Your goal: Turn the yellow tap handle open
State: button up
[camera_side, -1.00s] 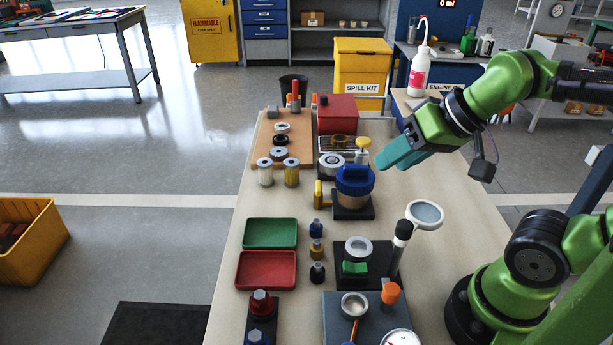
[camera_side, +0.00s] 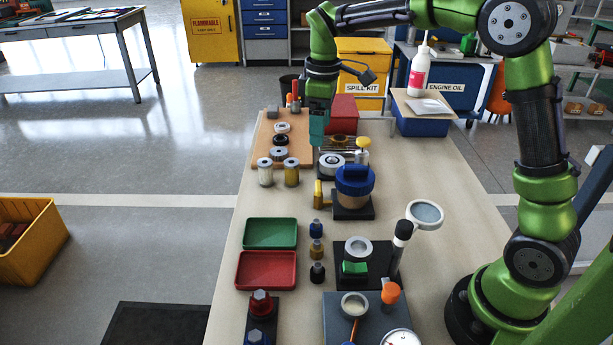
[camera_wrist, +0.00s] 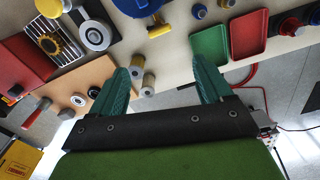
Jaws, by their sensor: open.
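The yellow tap handle (camera_side: 319,193) stands at the left side of the blue-topped container (camera_side: 356,176) in the side view. In the wrist view the handle (camera_wrist: 158,29) shows at the upper middle, beyond the fingertips and apart from them. My gripper (camera_side: 318,138) points down over the far part of the bench, beyond the handle in the side view. In the wrist view my gripper (camera_wrist: 160,76) has its two teal fingers spread wide with nothing held between them.
Two small filters (camera_side: 278,172) stand on the bench near my gripper. A red box (camera_side: 343,113) and a wooden board (camera_side: 263,149) are close by. A yellow knob (camera_side: 363,143) stands behind the blue-topped container. Green (camera_side: 270,233) and red (camera_side: 266,270) trays lie nearer the camera.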

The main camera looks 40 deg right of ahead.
aim_at(319, 185)
notch_tip(319, 185, down, 15)
jog(key=shift+f+n, duration=0.15)
jog(key=shift+n, duration=1.05)
jog(key=c, duration=1)
jog(key=shift+c, duration=0.2)
